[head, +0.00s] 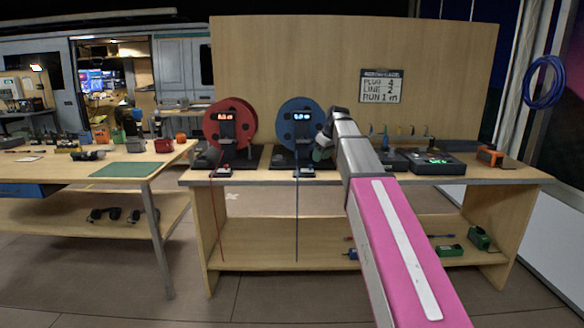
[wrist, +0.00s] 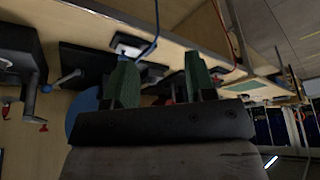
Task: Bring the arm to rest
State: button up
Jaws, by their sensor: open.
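My arm, with a pink link, reaches forward over the right part of the workbench (head: 330,178) in the head view. My gripper (head: 322,150) is at its far end, just right of the blue cable reel (head: 296,122); the arm hides part of it. In the wrist view my gripper (wrist: 160,82) shows two green fingers set well apart, with nothing held between them. The bench and a blue cable (wrist: 153,40) lie beyond the fingers in that view.
A red reel (head: 240,112) stands left of the blue one. A black box with a green display (head: 436,162) and an orange tool (head: 489,156) sit at the bench's right. A panel with a sign (head: 381,86) rises behind. A second table with a green mat (head: 125,170) stands left.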

jog(key=s+d+f+m+g+h, duration=0.1)
jog(key=s+d+f+m, duration=0.1)
jog(key=s+f, duration=0.7)
jog(key=s+d+f+m+g+h, duration=0.1)
jog(key=s+f+m, duration=0.3)
jog(key=s+f, duration=0.6)
jog(key=s+d+f+m+g+h, duration=0.1)
jog(key=s+d+f+m, duration=0.2)
jog(key=s+f, duration=0.7)
notch_tip(320, 180, down, 10)
jog(key=shift+d+f, duration=0.2)
jog(key=shift+d, duration=0.4)
